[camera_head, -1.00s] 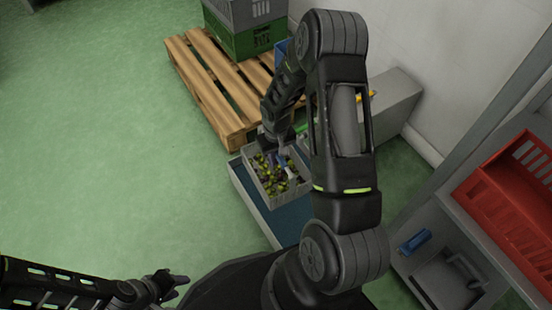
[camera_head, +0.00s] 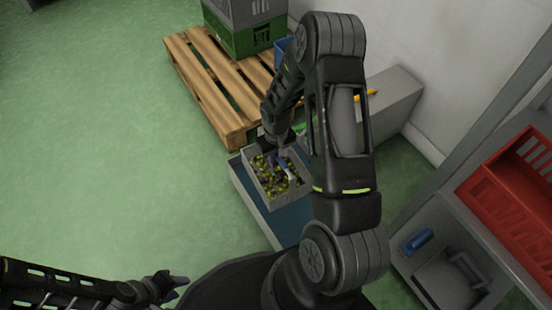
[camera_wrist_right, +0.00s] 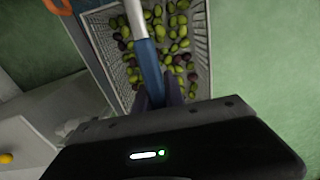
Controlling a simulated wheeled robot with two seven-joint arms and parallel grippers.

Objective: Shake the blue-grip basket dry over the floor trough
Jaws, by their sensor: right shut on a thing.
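The blue-grip basket (camera_head: 263,190) is a grey mesh basket with green and dark olives in it. In the head view it is over the floor trough (camera_head: 252,205), a long grey-walled trough with a blue inside. In the right wrist view the basket (camera_wrist_right: 205,50) lies ahead of the jaws, and its blue grip (camera_wrist_right: 150,68) runs down between them. My right gripper (camera_wrist_right: 160,98) is shut on that grip. My left gripper (camera_head: 178,284) is at the bottom left of the head view, away from the basket and empty; its fingers look slightly apart.
A wooden pallet (camera_head: 205,85) with green and grey crates (camera_head: 245,38) stands behind the trough. A grey block (camera_head: 392,100) stands by the wall. The green floor at left is clear.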

